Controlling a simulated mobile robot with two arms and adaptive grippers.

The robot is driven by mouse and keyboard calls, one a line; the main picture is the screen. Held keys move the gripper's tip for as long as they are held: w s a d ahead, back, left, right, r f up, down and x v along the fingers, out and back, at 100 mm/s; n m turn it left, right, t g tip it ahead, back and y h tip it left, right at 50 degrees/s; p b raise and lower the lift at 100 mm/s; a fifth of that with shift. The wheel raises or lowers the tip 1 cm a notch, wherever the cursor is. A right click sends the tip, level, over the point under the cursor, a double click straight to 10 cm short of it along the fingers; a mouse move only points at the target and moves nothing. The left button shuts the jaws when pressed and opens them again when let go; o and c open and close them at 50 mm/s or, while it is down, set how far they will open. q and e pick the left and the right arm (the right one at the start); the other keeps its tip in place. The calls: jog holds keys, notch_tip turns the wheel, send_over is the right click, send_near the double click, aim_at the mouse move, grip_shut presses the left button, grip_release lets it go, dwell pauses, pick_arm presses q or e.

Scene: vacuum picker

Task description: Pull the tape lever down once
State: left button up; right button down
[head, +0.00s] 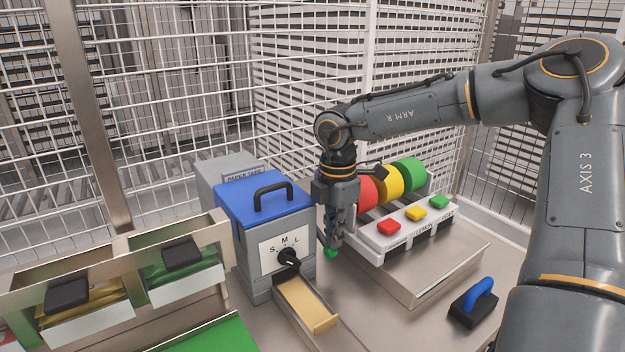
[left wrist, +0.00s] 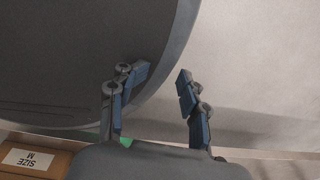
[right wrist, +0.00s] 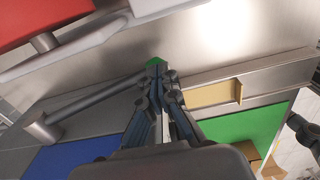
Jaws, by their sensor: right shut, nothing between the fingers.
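The tape machine (head: 275,250) is a grey box with a blue lid, a black carry handle and an S-M-L dial. Its lever is a grey rod (right wrist: 85,105) running from a round hub along the machine's right side to a green knob (right wrist: 155,61). The knob (head: 330,253) also shows in the head view, low beside the machine. My right gripper (head: 334,243) is shut and points down at the knob, its fingertips at or just above it; I cannot tell whether they touch. My left gripper (left wrist: 163,76) is open and empty, seen only in the left wrist view.
A tan paper strip (head: 305,303) lies in the machine's front chute. To the right stand red, yellow and green rolls (head: 388,183) behind a white button panel (head: 415,218). A blue-handled black tool (head: 474,301) lies at front right. Bins with black-handled lids (head: 182,252) stand left.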

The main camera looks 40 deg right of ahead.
jog(key=r+p, duration=0.1)
jog(key=r, duration=0.2)
jog(key=r+p, duration=0.2)
jog(key=r, duration=0.1)
jog(key=shift+s+a+r, duration=0.1)
jog(key=shift+s+r, duration=0.1)
jog(key=shift+r, duration=0.2)
pick_arm(q)
jog(key=r, duration=0.1)
jog(key=a+r, duration=0.1)
jog(key=r, duration=0.1)
jog(key=shift+w, duration=0.1)
jog(key=shift+d, duration=0.1)
notch_tip(320, 180, up, 5)
jog(key=p, duration=0.5)
jog(key=shift+d, duration=0.1)
pick_arm(e)
notch_tip(320, 180, up, 7)
jog(key=w, duration=0.2)
jog(key=shift+w+d+r, duration=0.2)
jog(key=shift+w, duration=0.2)
jog(key=shift+r, duration=0.1)
